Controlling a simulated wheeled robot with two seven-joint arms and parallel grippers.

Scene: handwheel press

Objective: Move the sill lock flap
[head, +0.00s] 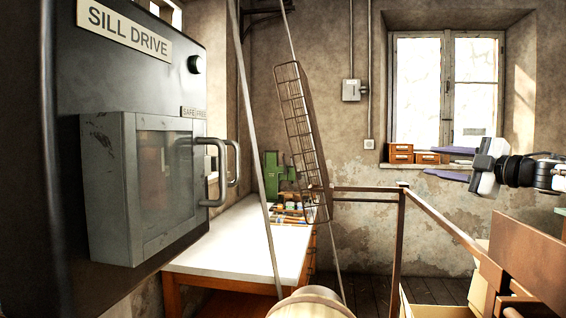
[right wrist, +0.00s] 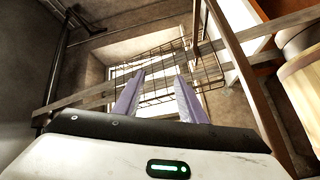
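A dark cabinet marked SILL DRIVE (head: 150,85) fills the left of the head view. On its front sits a grey metal flap (head: 108,190) with a cloudy window. A curved grey handle (head: 234,175) stands at its right edge, with a second bar close to it. A small SAFE/FREE plate (head: 194,112) is above the flap. The flap looks closed. My right gripper (head: 432,161) is far to the right, in front of the window, open and empty. Its spread purple fingers (right wrist: 160,75) also show in the right wrist view. My left gripper is not in view.
A white-topped bench (head: 245,240) stands right of the cabinet, with a green machine (head: 271,176) behind. A tilted wire-mesh frame (head: 297,120) and slanting rods hang in the middle. A brown rail (head: 450,228) runs at right. A round wooden top (head: 308,303) is at the front.

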